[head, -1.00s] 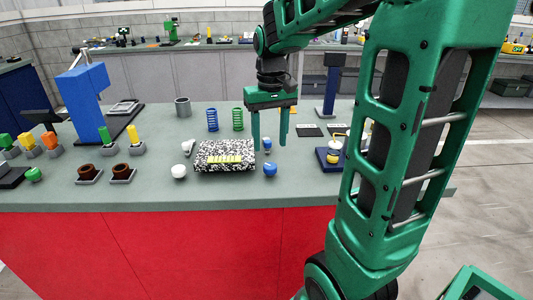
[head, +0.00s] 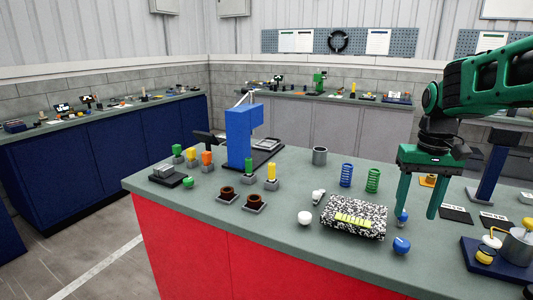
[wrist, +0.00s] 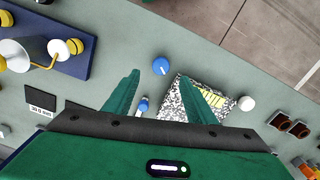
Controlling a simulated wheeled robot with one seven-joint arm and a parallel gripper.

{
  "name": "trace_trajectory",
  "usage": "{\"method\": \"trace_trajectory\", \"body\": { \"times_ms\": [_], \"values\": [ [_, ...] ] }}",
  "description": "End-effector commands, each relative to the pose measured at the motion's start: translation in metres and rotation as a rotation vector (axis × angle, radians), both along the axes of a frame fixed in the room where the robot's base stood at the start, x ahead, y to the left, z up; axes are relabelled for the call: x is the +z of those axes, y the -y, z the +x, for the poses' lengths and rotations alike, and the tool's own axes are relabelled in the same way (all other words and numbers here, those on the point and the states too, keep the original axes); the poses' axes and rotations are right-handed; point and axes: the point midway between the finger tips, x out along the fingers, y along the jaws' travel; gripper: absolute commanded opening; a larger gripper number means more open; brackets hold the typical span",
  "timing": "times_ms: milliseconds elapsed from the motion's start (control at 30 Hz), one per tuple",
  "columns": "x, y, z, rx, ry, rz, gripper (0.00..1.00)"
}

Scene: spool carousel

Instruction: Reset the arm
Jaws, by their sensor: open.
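My gripper (head: 418,198) is green with two long fingers pointing down, spread apart with nothing held between them. In the head view it hangs over the right part of the grey-green bench (head: 290,232). A black-and-white speckled block (head: 372,222) with a yellow-green patch lies just left of the fingers. In the wrist view the fingers (wrist: 160,100) show open, with a small blue-topped piece (wrist: 142,104) between them in the picture and the speckled block (wrist: 186,88) partly behind the right finger. Whether a fingertip touches anything cannot be told.
A tall blue stand (head: 240,138) rises left. A dark blue tray (head: 480,262) sits right.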

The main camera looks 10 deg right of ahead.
Motion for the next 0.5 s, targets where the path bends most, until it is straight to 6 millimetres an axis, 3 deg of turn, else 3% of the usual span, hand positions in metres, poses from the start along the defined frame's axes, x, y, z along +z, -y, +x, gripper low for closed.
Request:
{"method": "trace_trajectory", "body": {
  "times_ms": [300,500],
  "values": [
    [-0.042,-0.001,-0.125,-0.146,-0.001,0.003,0.51],
    [-0.072,-0.008,-0.184,-0.213,-0.003,0.008,0.51]
  ]
}}
